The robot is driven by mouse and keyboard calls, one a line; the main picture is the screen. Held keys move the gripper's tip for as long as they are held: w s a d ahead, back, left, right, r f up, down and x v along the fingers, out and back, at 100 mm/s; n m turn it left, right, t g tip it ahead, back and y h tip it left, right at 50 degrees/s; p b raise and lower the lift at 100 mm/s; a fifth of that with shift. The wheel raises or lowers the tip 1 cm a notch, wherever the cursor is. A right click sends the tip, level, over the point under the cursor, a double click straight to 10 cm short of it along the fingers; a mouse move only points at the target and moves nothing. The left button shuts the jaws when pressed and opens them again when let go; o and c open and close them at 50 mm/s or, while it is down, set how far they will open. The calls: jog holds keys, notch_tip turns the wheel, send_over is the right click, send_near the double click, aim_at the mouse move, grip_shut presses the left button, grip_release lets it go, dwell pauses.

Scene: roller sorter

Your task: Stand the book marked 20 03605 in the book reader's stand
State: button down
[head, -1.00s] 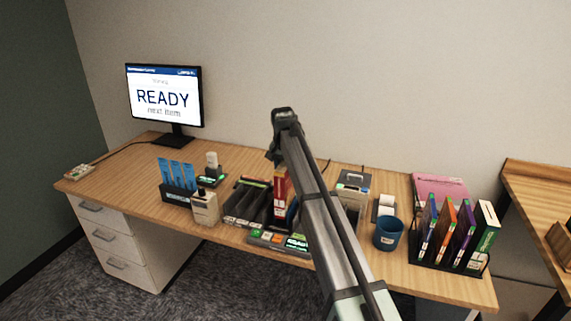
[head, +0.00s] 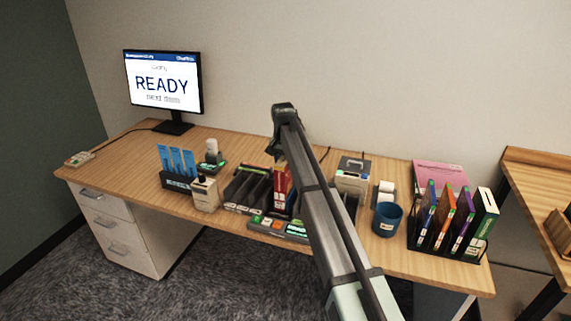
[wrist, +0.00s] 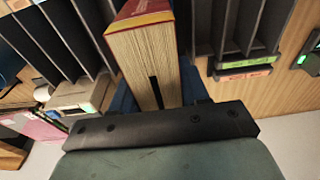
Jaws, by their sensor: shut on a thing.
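A thick red book with a yellow band (head: 282,187) is upright at the slotted black unit in the middle of the desk; its marking is too small to read. In the wrist view the same book (wrist: 145,60) shows its cream page edges, with its red cover along the right. My gripper (wrist: 157,98) is shut on it, with dark blue fingers on both sides. In the head view my arm hides most of the gripper. I cannot tell whether the book's lower end touches anything. The reader's low front panel (head: 278,228) has a green lit display and an orange button.
Dark slotted dividers (head: 247,188) stand left of the book. A blue cup (head: 387,220) and a black rack of books (head: 445,250) are right. The desk's left end is fairly clear.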

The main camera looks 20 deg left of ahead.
jog(key=shift+f, duration=0.5)
jog(key=shift+c, duration=2.4)
grip_release()
notch_tip(320, 180, up, 14)
jog(key=s, duration=0.1)
jog(key=shift+s, duration=0.35)
jog(key=shift+f, duration=0.15)
